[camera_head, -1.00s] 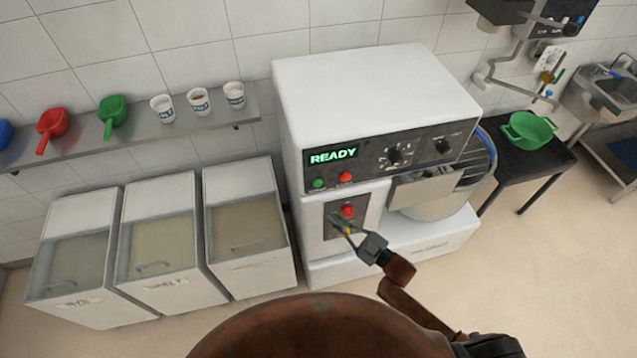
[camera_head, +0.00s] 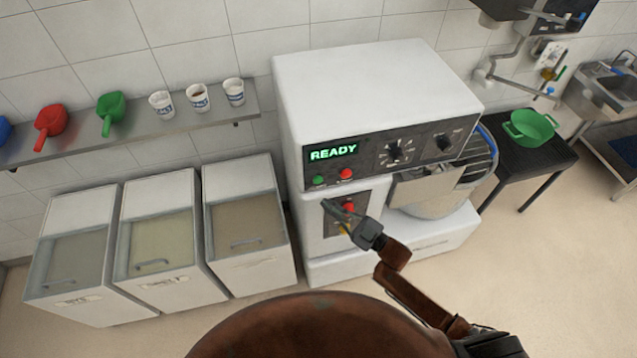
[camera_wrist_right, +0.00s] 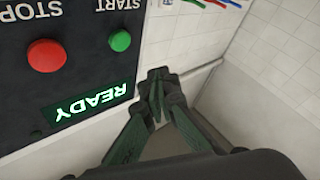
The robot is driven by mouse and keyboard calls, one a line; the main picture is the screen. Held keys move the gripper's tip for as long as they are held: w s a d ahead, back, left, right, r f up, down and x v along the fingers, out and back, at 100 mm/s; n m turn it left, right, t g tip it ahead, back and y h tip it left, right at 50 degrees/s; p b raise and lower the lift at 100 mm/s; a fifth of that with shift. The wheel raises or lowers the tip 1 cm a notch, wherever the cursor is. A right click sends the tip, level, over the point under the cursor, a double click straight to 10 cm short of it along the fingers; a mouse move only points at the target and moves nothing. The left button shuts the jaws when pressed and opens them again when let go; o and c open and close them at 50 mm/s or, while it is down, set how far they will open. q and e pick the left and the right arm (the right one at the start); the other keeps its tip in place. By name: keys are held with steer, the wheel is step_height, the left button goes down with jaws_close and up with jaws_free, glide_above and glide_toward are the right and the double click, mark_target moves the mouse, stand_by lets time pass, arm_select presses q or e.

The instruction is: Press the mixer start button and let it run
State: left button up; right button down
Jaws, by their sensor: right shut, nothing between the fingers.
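The white mixer (camera_head: 375,85) stands in the middle of the head view. Its display (camera_head: 333,152) reads READY. The green start button (camera_head: 319,180) is at the panel's left, beside the red stop button (camera_head: 346,174). In the right wrist view the start button (camera_wrist_right: 120,41), the stop button (camera_wrist_right: 46,56) and the display (camera_wrist_right: 92,105) appear upside down. My right gripper (camera_head: 328,205) is shut and empty, just below the start button in the head view. Its fingertips (camera_wrist_right: 156,76) show beside the panel edge, apart from the button. My left gripper is out of view.
A lower panel with another red button (camera_head: 348,207) is partly behind my right gripper. The mixer bowl (camera_head: 435,203) is at the right. Lidded bins (camera_head: 247,225) stand at the left under a shelf (camera_head: 140,127) with scoops and cups. A green colander (camera_head: 530,128) sits on a dark table.

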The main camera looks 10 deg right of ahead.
mark_target(318, 180)
steer(key=shift+w+a+b, duration=0.2)
steer(key=shift+w+b, duration=0.75)
steer(key=shift+w, duration=1.7)
steer(key=shift+w, duration=0.2)
steer(key=shift+w, duration=0.25)
steer(key=shift+w+a+b, duration=0.1)
steer(key=shift+w+b, duration=0.25)
steer(key=shift+w, duration=0.1)
steer(key=shift+s, duration=0.15)
steer(key=shift+s+p, duration=0.45)
steer(key=shift+s, duration=0.3)
